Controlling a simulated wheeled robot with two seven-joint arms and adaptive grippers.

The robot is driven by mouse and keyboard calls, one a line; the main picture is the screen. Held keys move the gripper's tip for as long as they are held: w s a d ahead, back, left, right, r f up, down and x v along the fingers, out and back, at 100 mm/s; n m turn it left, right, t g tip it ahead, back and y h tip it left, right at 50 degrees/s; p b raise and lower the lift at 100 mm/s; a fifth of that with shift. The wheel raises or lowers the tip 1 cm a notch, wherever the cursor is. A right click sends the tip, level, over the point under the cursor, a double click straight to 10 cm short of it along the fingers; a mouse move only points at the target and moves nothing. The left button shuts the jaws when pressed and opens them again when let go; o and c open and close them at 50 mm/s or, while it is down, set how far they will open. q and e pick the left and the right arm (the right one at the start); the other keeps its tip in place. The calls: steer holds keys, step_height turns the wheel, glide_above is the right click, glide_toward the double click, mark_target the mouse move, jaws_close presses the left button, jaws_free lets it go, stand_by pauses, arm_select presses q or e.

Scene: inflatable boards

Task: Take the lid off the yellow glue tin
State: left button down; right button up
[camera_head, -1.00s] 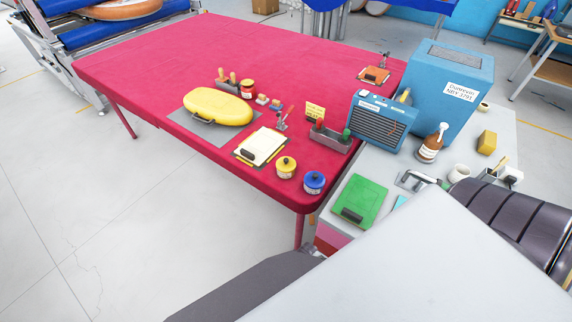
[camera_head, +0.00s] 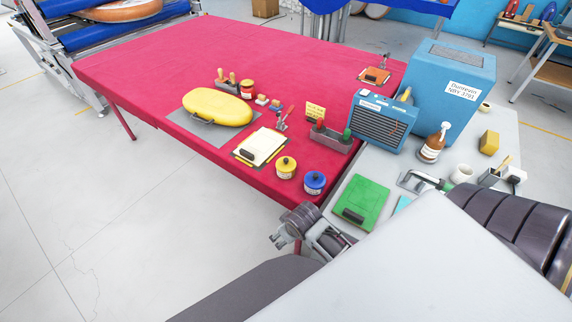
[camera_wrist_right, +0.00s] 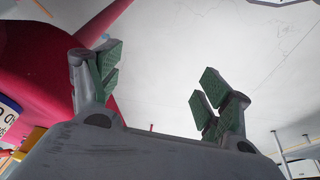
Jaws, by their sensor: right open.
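The yellow glue tin (camera_head: 286,172) stands upright near the front right corner of the red table, its yellow lid (camera_head: 286,162) with a dark knob seated on top. A similar blue tin (camera_head: 314,186) stands just right of it. My right gripper (camera_head: 290,240) is beyond the table's front edge, in front of and below the tins, apart from both. In the right wrist view my gripper (camera_wrist_right: 158,88) is open and empty, its green-padded fingers spread over pale floor. My left gripper is not in view.
A clipboard (camera_head: 262,147) lies left of the tins, with a yellow inflatable (camera_head: 218,107) beyond it. A grey tool holder (camera_head: 331,139) stands behind them. A green board (camera_head: 360,202) lies on the grey bench at right. The far red tabletop (camera_head: 240,50) is clear.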

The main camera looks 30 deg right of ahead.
steer(key=w+a+r+m+t, duration=0.1)
steer(key=w+a+r+t, duration=0.1)
steer(key=w+r+t, duration=1)
steer(key=w+a+r+t, duration=0.1)
steer(key=w+r, duration=0.8)
steer(key=r, duration=0.8)
steer(key=a+r+n+t+y, duration=0.2)
steer(key=a+r+n+y, duration=0.5)
steer(key=a+r+y, duration=0.35)
steer(key=s+a+n+g+y, duration=0.3)
steer(key=a+n+g+y, duration=0.45)
steer(key=n+g, duration=0.25)
steer(key=d+f+n+g+h, duration=0.2)
steer(key=d+f+g+h, duration=0.6)
steer(key=f, duration=0.5)
steer(key=w+d+f+m+g+h, duration=0.1)
steer(key=d+m+h, duration=0.5)
steer(key=d, duration=1.8)
steer(key=h, duration=0.4)
steer(key=shift+w+d+b, duration=0.3)
steer(key=shift+d, duration=0.1)
